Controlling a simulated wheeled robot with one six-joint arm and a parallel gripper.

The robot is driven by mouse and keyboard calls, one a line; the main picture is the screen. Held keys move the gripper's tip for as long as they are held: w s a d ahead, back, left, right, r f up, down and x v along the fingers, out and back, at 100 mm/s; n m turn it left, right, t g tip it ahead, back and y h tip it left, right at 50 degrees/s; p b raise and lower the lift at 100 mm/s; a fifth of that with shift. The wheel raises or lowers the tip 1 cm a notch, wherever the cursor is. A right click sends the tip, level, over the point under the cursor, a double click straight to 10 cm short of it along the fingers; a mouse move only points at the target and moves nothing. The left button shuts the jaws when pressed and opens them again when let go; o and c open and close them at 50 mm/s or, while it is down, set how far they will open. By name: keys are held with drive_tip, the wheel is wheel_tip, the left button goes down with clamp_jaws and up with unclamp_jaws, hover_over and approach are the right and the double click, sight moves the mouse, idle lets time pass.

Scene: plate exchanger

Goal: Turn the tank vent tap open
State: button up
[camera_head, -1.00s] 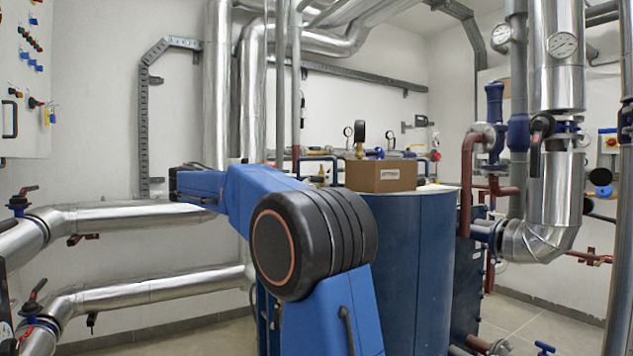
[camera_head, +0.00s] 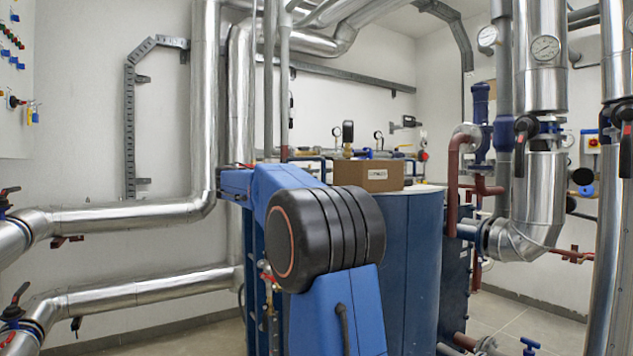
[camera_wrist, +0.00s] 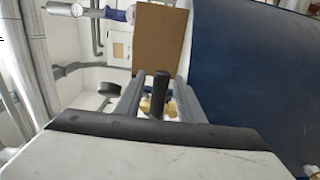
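In the wrist view my gripper (camera_wrist: 160,78) has its two grey fingers apart. A dark upright bar (camera_wrist: 161,93) shows between them, with clear gaps on both sides, and brass fittings (camera_wrist: 146,105) show behind and below it. I cannot tell for sure whether this is the tank vent tap or a gauge seen edge-on. In the head view the blue tank (camera_head: 408,270) stands behind my arm, with brass fittings and gauges (camera_head: 347,132) around its top. My gripper is hidden there behind my arm.
A cardboard box (camera_head: 368,175) sits on the tank top; it also fills the upper middle of the wrist view (camera_wrist: 160,42). Silver pipes (camera_head: 120,216) run along the left wall, and more pipes (camera_head: 540,190) stand at right. Floor shows at lower right.

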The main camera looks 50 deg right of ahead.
drive_tip(key=shift+x, duration=1.25)
drive_tip(key=shift+c, duration=0.3)
clamp_jaws()
drive_tip(key=r+n, duration=0.1)
drive_tip(key=n, duration=0.2)
drive_tip(key=r+n, duration=0.1)
drive_tip(key=n, duration=0.1)
drive_tip(key=shift+w+r, duration=0.3)
drive_tip(key=shift+r, duration=0.05)
drive_tip(key=n, duration=0.1)
drive_tip(key=w+r+n, duration=0.1)
drive_tip(key=n, duration=0.1)
drive_tip(key=shift+d+r, duration=0.15)
drive_tip(key=shift+r, duration=0.05)
drive_tip(key=shift+w+d+r+n, duration=0.1)
drive_tip(key=shift+w+r+n, duration=0.1)
drive_tip(key=shift+n, duration=0.35)
drive_tip(key=shift+w+r+n, duration=0.1)
drive_tip(key=shift+w+n, duration=0.1)
drive_tip(key=shift+n, duration=0.35)
